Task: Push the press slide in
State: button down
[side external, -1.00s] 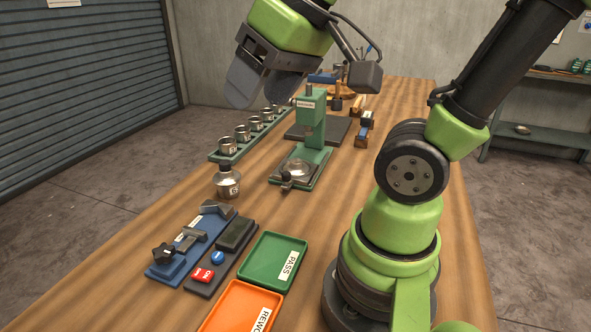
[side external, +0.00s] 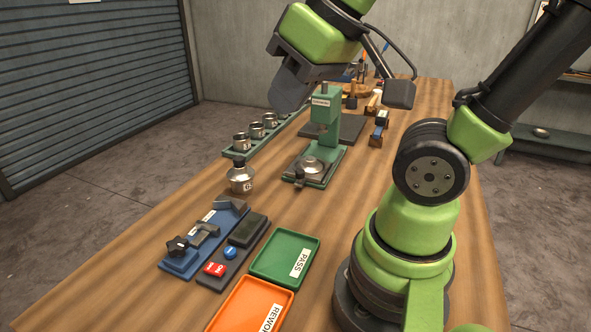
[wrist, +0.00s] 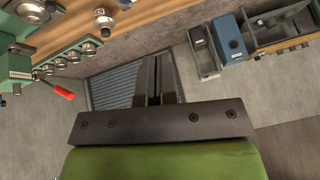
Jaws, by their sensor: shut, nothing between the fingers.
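The green press (side external: 326,122) stands upright in the middle of the bench in the side external view. Its slide, carrying a round silver dish (side external: 312,165), sits on the green base, with a dark knob (side external: 299,176) at the near end. My gripper (side external: 288,95) is shut and empty, pointing down in the air up and left of the press. In the wrist view my fingers (wrist: 158,75) are together with nothing between them. A green part of the press (wrist: 17,65) and its red-tipped lever (wrist: 62,90) show at the left there; the slide is not clear.
Silver cups stand in a green rack (side external: 232,152) left of the press. A silver flask (side external: 240,180) stands nearer. A blue fixture (side external: 190,250), a button panel (side external: 230,265), a green PASS tray (side external: 285,282) and an orange REWORK tray (side external: 240,312) fill the near bench.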

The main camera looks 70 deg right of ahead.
jog(key=w+d+f+n+g+h, duration=0.4)
jog(key=w+d+f+n, duration=0.4)
jog(key=w+d+n, duration=0.25)
jog(key=d+f+n, duration=0.3)
jog(key=f, duration=0.4)
jog(key=w+d+f+n+g, duration=0.1)
jog(key=d+f+n, duration=0.2)
jog(key=f, duration=0.4)
jog(key=d+f+n+g+h, duration=0.1)
jog(key=d+f+n, duration=0.2)
jog(key=f, duration=0.4)
jog(key=shift+w+d+n, duration=0.25)
jog(key=shift+d, duration=0.65)
jog(key=d, duration=0.2)
jog(key=shift+d+r, duration=0.25)
jog(key=shift+d, duration=0.05)
jog(key=shift+w+d, duration=0.1)
jog(key=shift+d, duration=0.55)
jog(key=shift+d, duration=0.1)
